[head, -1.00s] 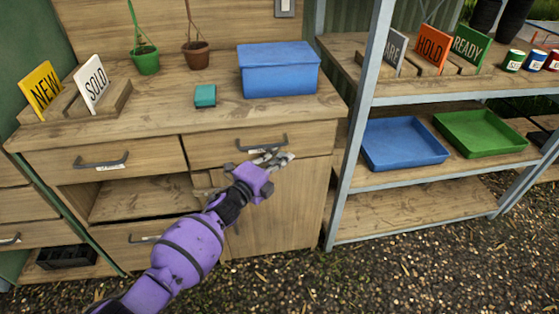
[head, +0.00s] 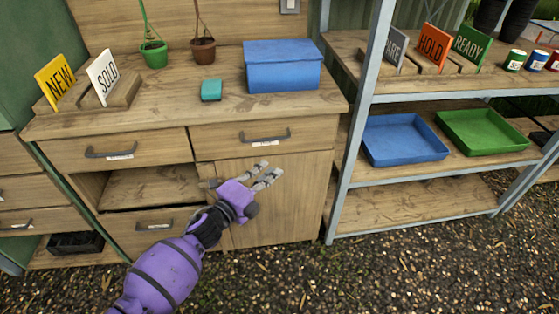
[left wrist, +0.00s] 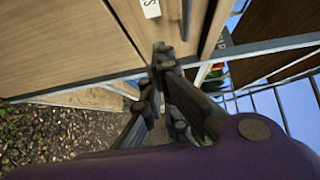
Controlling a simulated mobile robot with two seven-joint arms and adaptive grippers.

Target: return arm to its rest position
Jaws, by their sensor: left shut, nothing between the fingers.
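My left arm is purple and comes in from the bottom left of the head view. Its gripper (head: 268,176) is in front of the cabinet door (head: 285,205), below the handle (head: 265,136) of the upper right drawer. In the left wrist view the gripper's dark fingers (left wrist: 160,57) meet at the tips with nothing between them. The gripper appears apart from the drawer handle. My right gripper is in neither view.
The wooden cabinet top (head: 180,105) holds a blue box (head: 283,75), a teal block (head: 211,91), two pots and the NEW and SOLD signs. A metal-framed shelf (head: 350,165) with a blue tray (head: 403,140) and a green tray (head: 485,135) stands right. Gravel ground (head: 390,265) is open in front.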

